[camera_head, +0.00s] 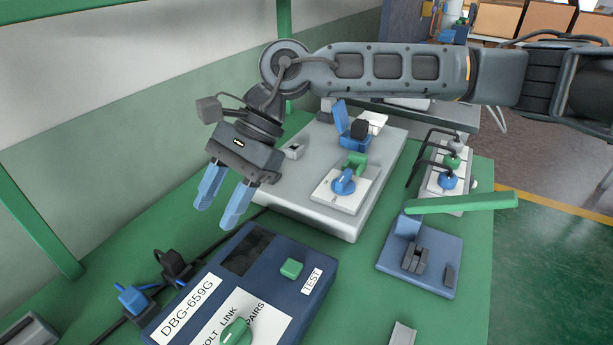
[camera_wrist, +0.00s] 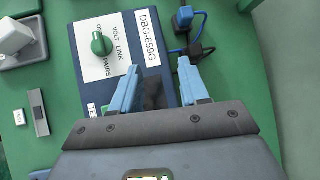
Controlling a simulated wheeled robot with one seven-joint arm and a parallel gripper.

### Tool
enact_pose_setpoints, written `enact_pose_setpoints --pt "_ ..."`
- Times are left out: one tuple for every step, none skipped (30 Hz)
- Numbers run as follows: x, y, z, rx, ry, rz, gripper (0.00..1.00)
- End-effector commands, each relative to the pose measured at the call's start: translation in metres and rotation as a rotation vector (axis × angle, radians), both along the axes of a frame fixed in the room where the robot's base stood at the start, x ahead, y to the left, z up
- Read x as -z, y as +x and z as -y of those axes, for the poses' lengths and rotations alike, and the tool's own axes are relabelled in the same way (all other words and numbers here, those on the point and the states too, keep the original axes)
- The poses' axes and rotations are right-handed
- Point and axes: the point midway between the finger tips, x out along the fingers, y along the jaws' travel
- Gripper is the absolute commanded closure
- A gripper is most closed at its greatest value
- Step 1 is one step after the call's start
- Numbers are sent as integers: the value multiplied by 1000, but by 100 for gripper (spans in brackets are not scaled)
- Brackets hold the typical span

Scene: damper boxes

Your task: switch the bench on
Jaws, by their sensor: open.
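A blue box (camera_head: 222,272) labelled DBG-659G lies on the green bench top. It carries a green knob (camera_head: 236,333) on a white plate reading VOLT LINK and PAIRS, a green button (camera_head: 291,268) beside the word TEST, and a dark window (camera_head: 247,250). My gripper (camera_head: 216,212) is open and empty, above and behind the box's far left end. In the wrist view its fingers (camera_wrist: 158,66) straddle the box's edge, and the green knob (camera_wrist: 101,43) is to their left, apart from them.
A blue plug (camera_head: 133,298) and a black plug (camera_head: 174,263) with cables lie left of the box. A grey box (camera_head: 299,193) with a blue knob (camera_head: 344,182) stands behind. A blue fixture (camera_head: 436,254) with a green bar (camera_head: 461,203) stands right.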

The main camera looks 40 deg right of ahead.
Motion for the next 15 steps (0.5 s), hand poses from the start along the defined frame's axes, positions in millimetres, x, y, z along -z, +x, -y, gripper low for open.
enact_pose_setpoints --pt "9 7 37 5 -104 23 55" --pt "14 9 58 5 -162 31 55" --pt "19 11 87 3 -240 43 55" --pt "22 12 108 4 -296 49 55" --pt "24 13 129 2 -350 53 55" --pt "25 12 156 0 -419 56 55" --pt "25 12 175 0 -466 58 55" --pt "24 11 193 -1 -510 56 55" --pt "23 9 214 -3 -562 55 55" --pt "22 8 228 -2 -594 53 55" --pt "20 7 240 -4 -623 52 55" --pt "19 5 254 -5 -657 49 55" --pt "17 4 262 -5 -676 46 55" --pt "16 3 268 -6 -691 45 55" --pt "16 2 274 -6 -705 43 55"
